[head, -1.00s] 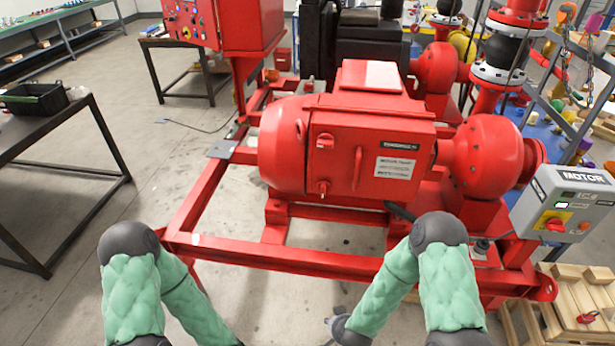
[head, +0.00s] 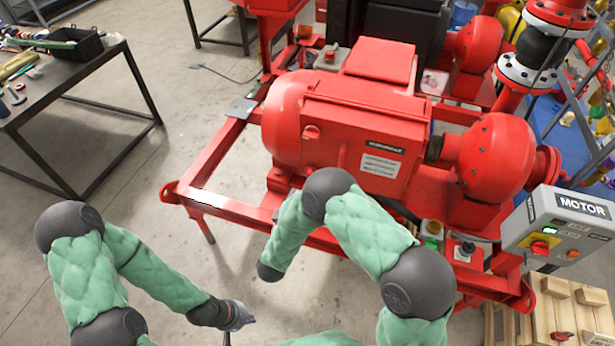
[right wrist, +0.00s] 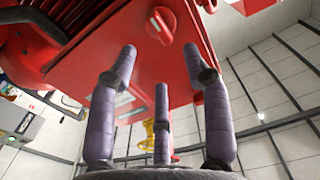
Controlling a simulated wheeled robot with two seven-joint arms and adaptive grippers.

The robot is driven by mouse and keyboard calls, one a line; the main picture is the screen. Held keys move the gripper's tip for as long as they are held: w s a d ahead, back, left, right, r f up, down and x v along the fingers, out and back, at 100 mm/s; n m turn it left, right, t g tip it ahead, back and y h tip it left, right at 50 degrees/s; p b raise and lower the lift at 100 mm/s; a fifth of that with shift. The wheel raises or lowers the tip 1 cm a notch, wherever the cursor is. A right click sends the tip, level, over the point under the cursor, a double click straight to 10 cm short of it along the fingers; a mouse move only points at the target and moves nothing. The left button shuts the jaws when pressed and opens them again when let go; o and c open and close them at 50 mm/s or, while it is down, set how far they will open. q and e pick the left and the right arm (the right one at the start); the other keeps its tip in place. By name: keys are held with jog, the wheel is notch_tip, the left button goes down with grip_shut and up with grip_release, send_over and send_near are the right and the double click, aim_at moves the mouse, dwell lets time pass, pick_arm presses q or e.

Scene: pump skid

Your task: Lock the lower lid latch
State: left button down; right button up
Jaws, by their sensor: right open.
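The red motor cabinet's lid (head: 340,142) faces me, with the upper latch (head: 311,131) in sight. My right arm hides the lower lid latch in the head view. In the right wrist view, which looks upside down, the lower latch (right wrist: 161,24) is a red round knob with a raised bar, slightly slanted. My right gripper (right wrist: 160,85) has its purple-grey fingers spread apart and empty, pointing toward the lid, with the latch beyond them and not touched. My left gripper (head: 238,318) hangs low at the bottom of the head view, away from the cabinet; its jaws are unclear.
A grey MOTOR control box (head: 565,225) stands to the right of the skid. The red skid frame (head: 222,150) runs around the motor's base. A dark table (head: 70,85) with a black bin is at the left. The floor between table and skid is clear.

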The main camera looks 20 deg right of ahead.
jog(key=x, duration=0.8)
jog(key=shift+d, duration=0.15)
grip_shut()
